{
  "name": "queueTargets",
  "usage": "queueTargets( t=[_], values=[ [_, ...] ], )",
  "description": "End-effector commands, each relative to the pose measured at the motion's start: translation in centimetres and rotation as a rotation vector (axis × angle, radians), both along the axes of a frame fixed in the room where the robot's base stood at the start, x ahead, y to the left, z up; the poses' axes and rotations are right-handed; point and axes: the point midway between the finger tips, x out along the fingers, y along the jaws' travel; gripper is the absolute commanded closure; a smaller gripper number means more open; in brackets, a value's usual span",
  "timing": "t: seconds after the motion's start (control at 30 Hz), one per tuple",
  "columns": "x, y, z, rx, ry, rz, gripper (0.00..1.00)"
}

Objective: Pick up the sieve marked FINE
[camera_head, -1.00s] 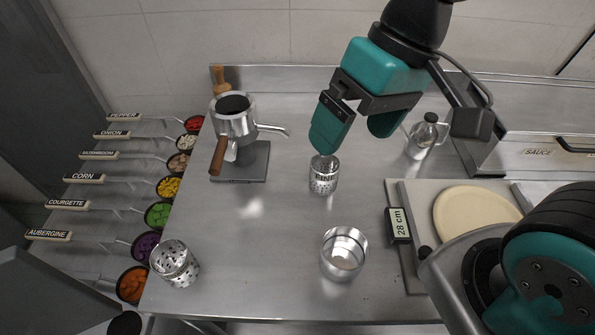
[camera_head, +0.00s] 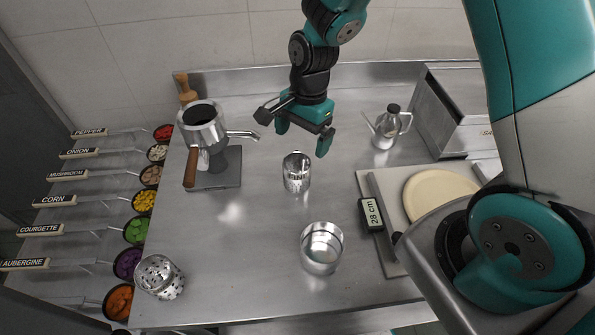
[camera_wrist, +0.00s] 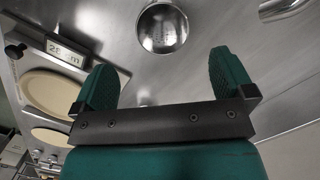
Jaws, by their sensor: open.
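A small metal sieve (camera_head: 297,172) stands upright on the steel counter, with dark marking on its side that seems to end in "INE", too small to read surely. It appears near the top of the wrist view (camera_wrist: 162,28), open end towards the camera. My gripper (camera_head: 303,134) is open and empty, above and just behind the sieve in the head view. In the wrist view the spread fingers (camera_wrist: 165,72) have the sieve ahead of them, apart from it. Another perforated sieve (camera_head: 159,277) stands at the front left; no lettering shows on it.
A plain metal cup (camera_head: 322,248) stands in front of the sieve. A "28 cm" display (camera_head: 371,213) edges the board with a pale disc (camera_head: 437,193). Ingredient tubs line the left edge.

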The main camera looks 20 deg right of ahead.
Motion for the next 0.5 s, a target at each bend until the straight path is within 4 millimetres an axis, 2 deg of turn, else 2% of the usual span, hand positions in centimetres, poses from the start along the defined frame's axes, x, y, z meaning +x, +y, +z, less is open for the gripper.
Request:
queueTargets(
  t=[0.1, 0.37, 0.5],
  values=[
    [-0.2, 0.2, -1.7, 0.000, 0.003, 0.000, 0.00],
    [-0.2, 0.6, -3.4, -0.001, 0.002, 0.001, 0.00],
    [-0.3, 1.0, -5.2, -0.001, 0.004, 0.003, 0.00]
  ],
)
